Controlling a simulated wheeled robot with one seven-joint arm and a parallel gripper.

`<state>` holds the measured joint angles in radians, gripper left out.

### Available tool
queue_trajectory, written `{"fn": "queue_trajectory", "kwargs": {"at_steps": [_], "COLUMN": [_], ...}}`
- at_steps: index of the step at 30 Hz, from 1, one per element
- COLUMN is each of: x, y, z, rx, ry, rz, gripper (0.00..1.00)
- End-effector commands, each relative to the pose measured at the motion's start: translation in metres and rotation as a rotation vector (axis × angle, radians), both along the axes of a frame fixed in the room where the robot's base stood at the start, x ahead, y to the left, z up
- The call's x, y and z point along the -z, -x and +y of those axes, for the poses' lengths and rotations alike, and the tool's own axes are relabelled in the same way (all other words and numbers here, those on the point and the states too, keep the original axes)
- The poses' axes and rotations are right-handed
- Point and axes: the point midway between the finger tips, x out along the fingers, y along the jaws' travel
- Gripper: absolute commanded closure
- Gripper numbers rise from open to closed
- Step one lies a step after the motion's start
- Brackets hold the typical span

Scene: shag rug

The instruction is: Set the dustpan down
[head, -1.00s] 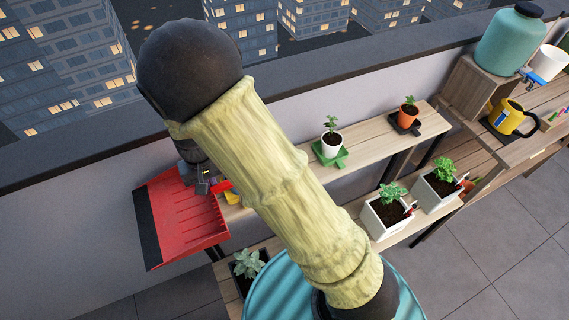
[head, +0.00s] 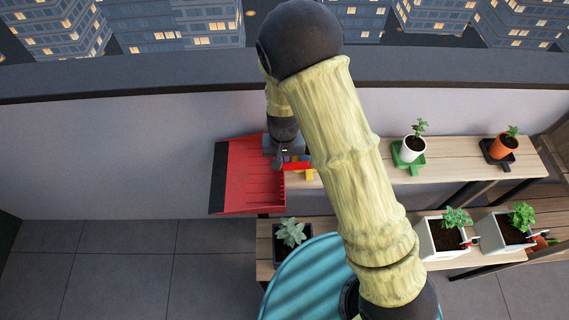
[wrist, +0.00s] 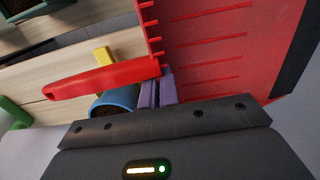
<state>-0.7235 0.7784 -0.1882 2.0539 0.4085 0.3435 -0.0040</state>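The dustpan is a red tray (head: 247,180) with ridges and a black lip at its left. In the head view it juts past the left end of the wooden shelf by the wall. My gripper (head: 286,158) is at its right side, partly hidden behind my arm. In the wrist view the dustpan (wrist: 220,45) fills the upper right, and its red handle extends left. My gripper's purple fingers (wrist: 163,75) appear close together on the dustpan where handle meets tray. I cannot tell whether the dustpan touches the shelf.
The upper shelf (head: 450,168) carries a white pot (head: 414,150) and an orange pot (head: 502,147) on trays. A blue cylinder (wrist: 115,104) and a yellow item (wrist: 103,56) lie near the handle. A succulent (head: 291,232) and white planters stand lower. Left floor (head: 120,270) is clear.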

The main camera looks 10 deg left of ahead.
Motion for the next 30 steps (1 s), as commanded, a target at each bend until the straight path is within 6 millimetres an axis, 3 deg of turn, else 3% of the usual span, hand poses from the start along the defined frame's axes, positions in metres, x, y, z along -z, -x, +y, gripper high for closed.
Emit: {"fn": "queue_trajectory", "kwargs": {"at_steps": [6,17,21,30], "x": [0.028,0.032,0.032,0.030], "y": [0.000,-0.001,-0.001,-0.001], "z": [-0.002,-0.002,-0.003,-0.003], "rx": [0.005,0.006,0.006,0.006], "ry": [0.002,0.000,0.001,0.000], "rz": [0.003,0.001,0.001,0.001], "gripper": [1.00,1.00,0.76,0.76]}}
